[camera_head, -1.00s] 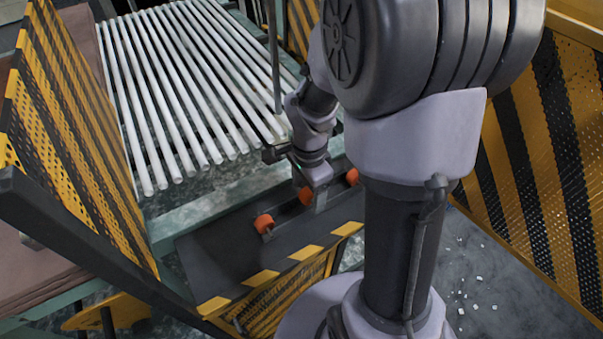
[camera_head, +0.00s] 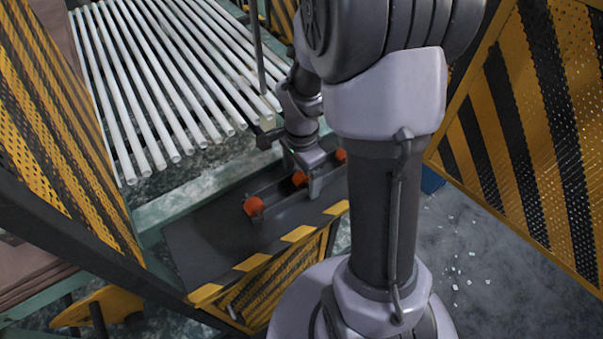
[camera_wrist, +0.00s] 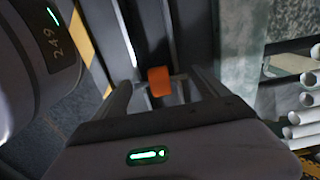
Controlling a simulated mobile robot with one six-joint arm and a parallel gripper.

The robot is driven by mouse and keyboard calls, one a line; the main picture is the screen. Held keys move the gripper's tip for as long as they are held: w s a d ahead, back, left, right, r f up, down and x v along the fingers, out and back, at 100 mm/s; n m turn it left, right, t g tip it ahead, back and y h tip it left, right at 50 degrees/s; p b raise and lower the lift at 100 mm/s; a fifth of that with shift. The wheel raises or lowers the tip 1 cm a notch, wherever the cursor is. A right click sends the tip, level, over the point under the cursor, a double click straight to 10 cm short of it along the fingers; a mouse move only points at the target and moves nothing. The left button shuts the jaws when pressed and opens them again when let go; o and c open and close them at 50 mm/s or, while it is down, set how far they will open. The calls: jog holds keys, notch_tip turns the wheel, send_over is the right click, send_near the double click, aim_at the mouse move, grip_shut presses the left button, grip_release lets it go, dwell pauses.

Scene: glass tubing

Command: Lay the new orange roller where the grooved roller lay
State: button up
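Three orange rollers sit in a row along the dark sloped trough (camera_head: 195,240): a near roller (camera_head: 254,206), a middle roller (camera_head: 299,179) and a far roller (camera_head: 341,155), partly hidden by my arm. My gripper (camera_head: 308,188) is low over the trough, at the middle roller. In the wrist view, one orange roller (camera_wrist: 159,81) shows in the gap between my two fingers (camera_wrist: 163,88). The fingers stand well apart, with space on both sides of the roller. I cannot tell a grooved roller from the others at this size.
Glass tubes (camera_head: 170,90) lie in a row on the conveyor behind the trough. Striped guard panels stand at left (camera_head: 65,130) and right (camera_head: 540,130). A striped edge (camera_head: 250,262) borders the trough's front. Small white fragments (camera_head: 460,270) lie on the floor.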

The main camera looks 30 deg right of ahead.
aim_at(301, 175)
jog(key=shift+o, duration=0.2)
notch_tip(301, 175, up, 13)
jog(key=p, duration=0.5)
jog(key=s+a+r+n+t+y, duration=0.2)
jog(key=s+a+r+n+t, duration=0.3)
jog(key=s+a+r+n, duration=0.6)
jog(key=a+r+n, duration=0.2)
jog(key=a, duration=0.1)
jog(key=shift+s+a+r+t, duration=0.2)
jog(key=shift+a+t, duration=0.1)
jog(key=shift+t, duration=0.1)
